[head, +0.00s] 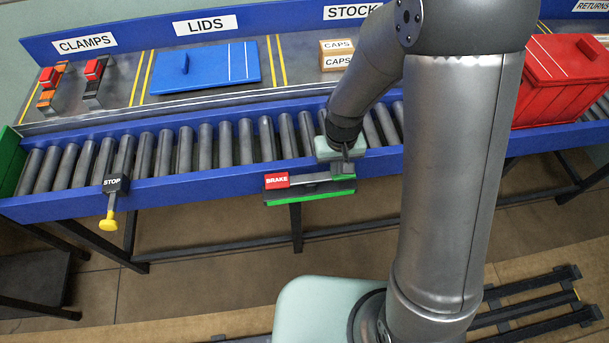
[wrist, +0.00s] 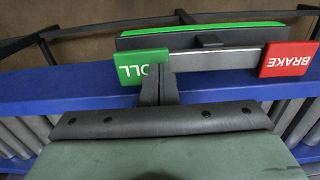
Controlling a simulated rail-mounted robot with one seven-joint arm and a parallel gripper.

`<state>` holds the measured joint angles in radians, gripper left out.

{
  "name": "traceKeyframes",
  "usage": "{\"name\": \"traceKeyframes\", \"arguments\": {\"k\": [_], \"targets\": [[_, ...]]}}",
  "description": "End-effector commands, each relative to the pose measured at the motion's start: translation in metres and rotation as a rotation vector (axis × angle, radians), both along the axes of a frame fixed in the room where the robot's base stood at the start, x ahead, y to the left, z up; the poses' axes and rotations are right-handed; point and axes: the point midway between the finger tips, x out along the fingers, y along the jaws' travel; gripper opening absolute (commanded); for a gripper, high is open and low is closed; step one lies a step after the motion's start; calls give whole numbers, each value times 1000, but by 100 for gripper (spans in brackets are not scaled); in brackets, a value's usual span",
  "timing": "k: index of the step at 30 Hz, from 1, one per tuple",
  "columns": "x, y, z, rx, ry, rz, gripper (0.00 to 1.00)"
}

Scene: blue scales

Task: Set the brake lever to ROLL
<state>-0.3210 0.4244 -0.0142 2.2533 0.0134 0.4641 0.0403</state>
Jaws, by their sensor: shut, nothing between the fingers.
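The brake control is on the blue conveyor's front side. Its red BRAKE label (head: 276,181) is at the left end of a pale rail (head: 312,180) in the head view. In the wrist view the BRAKE label (wrist: 288,59) is at right and the green ROLL label (wrist: 140,66) at left, upside down. A green-faced dark bar (wrist: 200,30) lies beyond the rail, joined to it by a short dark stem. I take this bar as the lever, but its exact setting is unclear. My gripper (wrist: 162,72) is shut and empty, over the ROLL end, partly covering that label; contact is unclear.
Conveyor rollers (head: 180,147) lie behind the control. A STOP box with a yellow knob (head: 108,221) hangs to the left. A red crate (head: 559,80) stands on the conveyor at right. Space in front of the control, above the floor, looks clear.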

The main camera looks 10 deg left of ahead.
Motion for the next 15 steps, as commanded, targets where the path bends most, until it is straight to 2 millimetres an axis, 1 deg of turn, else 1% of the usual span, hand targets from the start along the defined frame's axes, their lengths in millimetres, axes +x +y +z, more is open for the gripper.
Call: {"name": "traceKeyframes", "arguments": {"k": [3,8,15], "targets": [[0,0,-3,0,0,0,0],[0,0,1,0,0,0,0],[0,0,19,0,0,0,0]]}}
